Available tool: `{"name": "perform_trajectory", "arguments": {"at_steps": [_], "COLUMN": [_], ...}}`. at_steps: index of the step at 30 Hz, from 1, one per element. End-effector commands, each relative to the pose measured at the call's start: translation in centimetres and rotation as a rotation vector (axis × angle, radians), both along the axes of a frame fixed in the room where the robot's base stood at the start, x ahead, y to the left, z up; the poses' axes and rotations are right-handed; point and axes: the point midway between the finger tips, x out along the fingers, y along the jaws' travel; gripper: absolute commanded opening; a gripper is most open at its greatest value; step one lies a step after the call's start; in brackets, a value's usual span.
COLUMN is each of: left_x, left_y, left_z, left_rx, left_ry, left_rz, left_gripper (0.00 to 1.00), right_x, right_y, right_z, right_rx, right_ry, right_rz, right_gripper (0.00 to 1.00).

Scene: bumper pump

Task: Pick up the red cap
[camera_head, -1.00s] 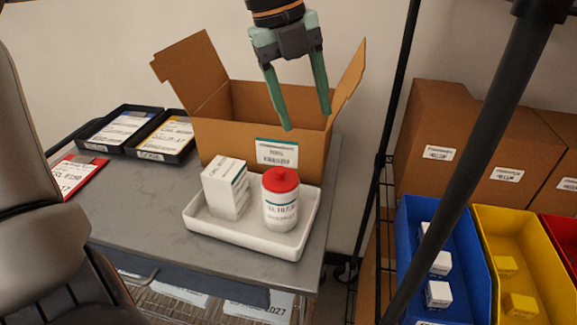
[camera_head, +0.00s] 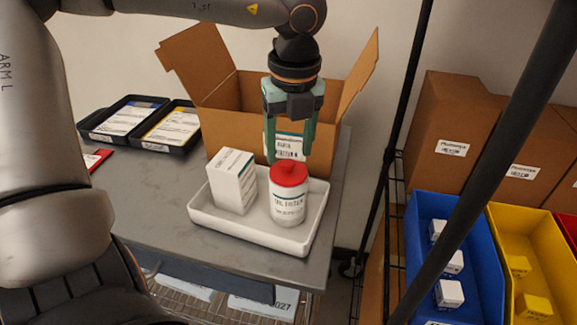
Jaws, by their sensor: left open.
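The red cap (camera_head: 289,173) sits on top of a white bottle (camera_head: 288,205) with a printed label. The bottle stands upright in a white tray (camera_head: 245,233) on the grey table. My left gripper (camera_head: 289,158) comes down from above, open, with its two green fingers pointing down. Its fingertips are at about the height of the cap's top, one to each side in the picture. I cannot tell whether they are directly over the cap or a little behind it. The cap is fully visible. My right gripper is not in view.
A white box (camera_head: 234,181) stands in the tray, left of the bottle. An open cardboard box (camera_head: 220,125) is right behind the tray. Black trays (camera_head: 160,147) lie at the back left. Blue (camera_head: 462,215) and yellow (camera_head: 510,225) bins are on a rack at the right.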

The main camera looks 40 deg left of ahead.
Motion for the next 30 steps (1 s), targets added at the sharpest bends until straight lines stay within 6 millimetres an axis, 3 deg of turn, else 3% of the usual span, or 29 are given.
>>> {"name": "perform_trajectory", "arguments": {"at_steps": [6, 13, 30], "left_x": [0.1, 0.1, 0.1], "left_y": [0.3, 0.3, 0.3], "left_z": [-2.5, -2.7, -2.6], "left_rx": [-0.001, -0.001, 0.000], "left_ry": [0.000, -0.001, -0.001], "left_rz": [0.000, 0.001, 0.000], "left_gripper": [0.64, 0.64, 0.01], "right_x": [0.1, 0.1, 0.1], "right_y": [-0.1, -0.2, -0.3], "right_z": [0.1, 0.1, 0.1], "right_rx": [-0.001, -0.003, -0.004], "right_ry": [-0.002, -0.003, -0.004], "right_rz": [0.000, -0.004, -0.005], "right_gripper": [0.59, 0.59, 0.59]}}
